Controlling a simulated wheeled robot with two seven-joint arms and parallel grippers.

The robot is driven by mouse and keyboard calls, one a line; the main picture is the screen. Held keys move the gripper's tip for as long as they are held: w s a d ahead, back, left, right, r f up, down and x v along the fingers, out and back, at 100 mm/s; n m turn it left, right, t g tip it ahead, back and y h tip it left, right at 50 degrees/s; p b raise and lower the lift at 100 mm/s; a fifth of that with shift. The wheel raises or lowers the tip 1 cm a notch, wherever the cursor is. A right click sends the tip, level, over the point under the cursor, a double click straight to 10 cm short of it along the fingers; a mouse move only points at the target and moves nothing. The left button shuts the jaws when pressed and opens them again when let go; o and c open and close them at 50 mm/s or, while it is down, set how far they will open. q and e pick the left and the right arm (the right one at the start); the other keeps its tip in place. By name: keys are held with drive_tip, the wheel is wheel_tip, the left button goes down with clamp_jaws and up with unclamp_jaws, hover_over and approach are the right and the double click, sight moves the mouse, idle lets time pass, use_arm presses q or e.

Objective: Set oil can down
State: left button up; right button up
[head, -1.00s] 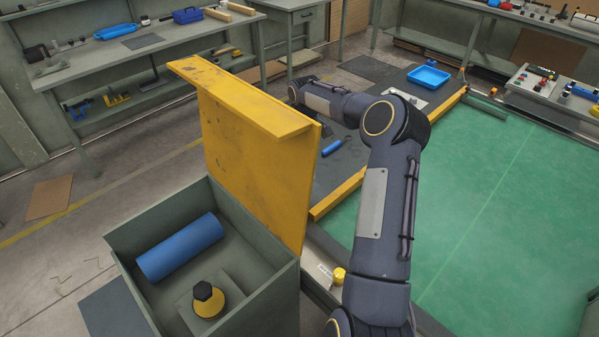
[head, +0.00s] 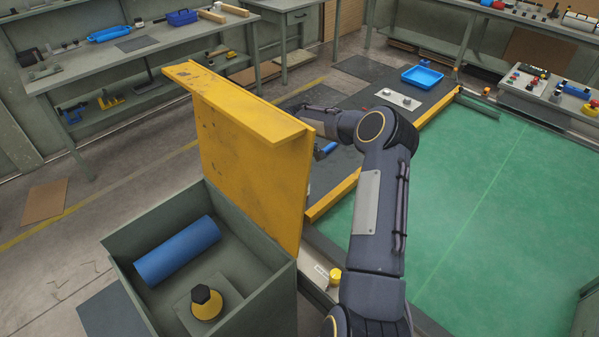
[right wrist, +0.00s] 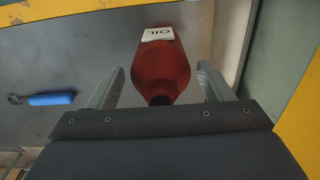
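A dark red oil can (right wrist: 160,68) with a white "OIL" label shows in the right wrist view, over a grey surface (right wrist: 100,45). Its narrow dark end points toward my right gripper (right wrist: 159,80). The two fingers stand on either side of the can, with a visible gap on each side, so the gripper looks open. Whether the can rests fully on the surface is hard to tell. In the head view the yellow lid hides my right gripper and the can. My left gripper is not in view.
The grey box (head: 272,283) with its raised yellow lid (head: 250,160) stands close to my right arm. It holds a blue roll (head: 177,251) and a yellow-black object (head: 206,304). A blue-handled tool (right wrist: 50,99) lies left of the gripper. Green floor (head: 480,200) is clear.

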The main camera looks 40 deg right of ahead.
drive_tip(key=shift+o, duration=0.6)
drive_tip(key=shift+r, duration=0.25)
wheel_tip(320, 180, up, 12)
drive_tip(key=b, duration=0.1)
drive_tip(key=shift+f, duration=0.15)
